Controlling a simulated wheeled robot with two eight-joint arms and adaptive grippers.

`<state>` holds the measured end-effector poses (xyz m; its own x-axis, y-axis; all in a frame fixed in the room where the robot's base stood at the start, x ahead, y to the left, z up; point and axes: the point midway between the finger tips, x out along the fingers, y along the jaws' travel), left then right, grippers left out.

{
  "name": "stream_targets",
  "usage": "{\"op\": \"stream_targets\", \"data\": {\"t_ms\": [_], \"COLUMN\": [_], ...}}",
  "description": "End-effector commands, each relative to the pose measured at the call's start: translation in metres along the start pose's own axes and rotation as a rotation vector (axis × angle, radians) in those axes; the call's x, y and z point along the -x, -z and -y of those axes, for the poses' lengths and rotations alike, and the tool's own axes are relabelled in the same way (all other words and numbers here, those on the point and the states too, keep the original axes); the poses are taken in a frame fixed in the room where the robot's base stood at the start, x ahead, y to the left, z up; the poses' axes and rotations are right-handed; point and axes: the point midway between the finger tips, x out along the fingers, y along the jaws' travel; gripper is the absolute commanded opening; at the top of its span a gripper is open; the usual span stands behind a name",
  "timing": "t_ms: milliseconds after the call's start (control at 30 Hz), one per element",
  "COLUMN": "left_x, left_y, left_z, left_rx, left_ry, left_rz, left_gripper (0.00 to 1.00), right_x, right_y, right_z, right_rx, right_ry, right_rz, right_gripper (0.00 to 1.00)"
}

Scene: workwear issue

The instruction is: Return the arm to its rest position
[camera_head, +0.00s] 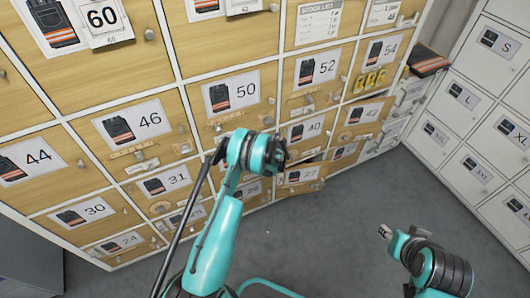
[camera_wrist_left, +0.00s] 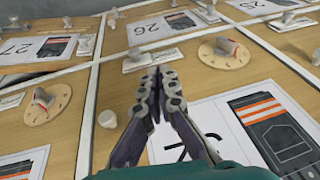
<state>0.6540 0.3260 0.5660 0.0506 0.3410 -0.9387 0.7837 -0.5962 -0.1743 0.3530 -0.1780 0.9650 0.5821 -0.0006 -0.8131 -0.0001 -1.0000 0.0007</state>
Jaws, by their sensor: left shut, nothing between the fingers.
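My left arm (camera_head: 215,245) rises from the bottom of the head view, its teal and black wrist (camera_head: 255,153) in front of the cabinet.
A cabinet (camera_head: 172,86) of numbered wooden doors with knobs fills the left and middle. The door labelled 27 (camera_head: 302,177) looks ajar. White lockers (camera_head: 480,130) with size labels stand at the right. A dark folded garment (camera_head: 428,64) lies at the cabinet's right end. Grey floor (camera_head: 350,215) is clear.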

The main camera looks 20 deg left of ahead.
Motion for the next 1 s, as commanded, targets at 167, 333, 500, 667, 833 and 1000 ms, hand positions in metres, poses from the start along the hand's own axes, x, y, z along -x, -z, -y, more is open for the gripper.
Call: {"op": "stream_targets", "data": {"t_ms": [167, 333, 500, 667, 833, 1000], "left_x": [0.001, 0.020, 0.095, 0.182, 0.265, 0.335], "left_y": [-0.001, 0.005, 0.021, 0.028, 0.021, -0.001], "left_z": [-0.001, -0.003, -0.002, 0.009, 0.033, 0.065], "left_rx": [0.000, -0.018, -0.096, -0.193, -0.293, -0.390], "left_ry": [0.000, -0.015, -0.072, -0.146, -0.221, -0.293], "left_rz": [0.000, -0.004, -0.019, -0.044, -0.078, -0.120], "left_gripper": [0.00, 0.00, 0.00, 0.00, 0.00, 0.00], "right_x": [0.000, 0.000, 0.000, 0.000, 0.000, 0.000], "right_y": [0.000, 0.000, 0.000, 0.000, 0.000, 0.000], "right_z": [0.000, 0.000, 0.000, 0.000, 0.000, 0.000], "right_rx": [0.000, 0.000, 0.000, 0.000, 0.000, 0.000], "right_ry": [0.000, 0.000, 0.000, 0.000, 0.000, 0.000], "right_rz": [0.000, 0.000, 0.000, 0.000, 0.000, 0.000], "right_gripper": [0.40, 0.40, 0.40, 0.40, 0.40, 0.40]}}
